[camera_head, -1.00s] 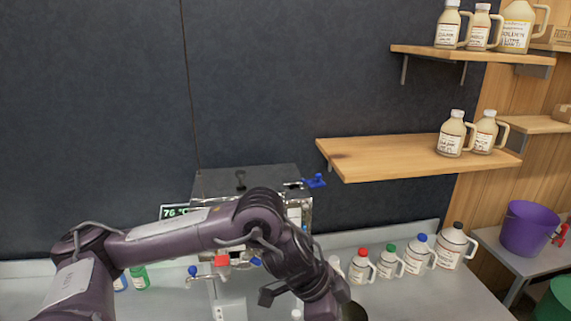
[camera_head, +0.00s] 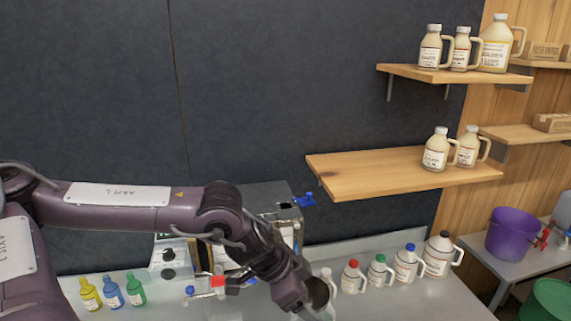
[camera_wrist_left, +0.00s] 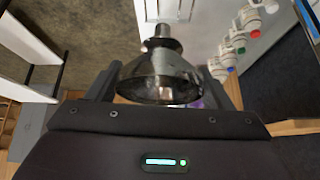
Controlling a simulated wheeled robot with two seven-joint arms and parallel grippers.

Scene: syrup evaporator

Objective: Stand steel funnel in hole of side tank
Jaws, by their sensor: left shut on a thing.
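The steel funnel (camera_wrist_left: 160,78) is between the fingers of my left gripper (camera_wrist_left: 165,88) in the left wrist view. Its wide mouth faces the wrist camera and its narrow spout points away. In the head view only part of the funnel (camera_head: 321,291) shows beside my left gripper (camera_head: 312,302), low in the picture. The steel tank (camera_head: 262,192) stands behind my left arm, which hides much of its front. A dark opening (camera_head: 285,206) shows on its top near the right edge, beside a blue valve (camera_head: 304,200). The funnel is apart from this opening. My right gripper is out of view.
Jugs with coloured caps (camera_head: 378,272) stand on the counter right of my left gripper. A wooden shelf (camera_head: 380,172) juts out above them. Small coloured bottles (camera_head: 112,291) stand at left. A purple bucket (camera_head: 511,233) is at the far right.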

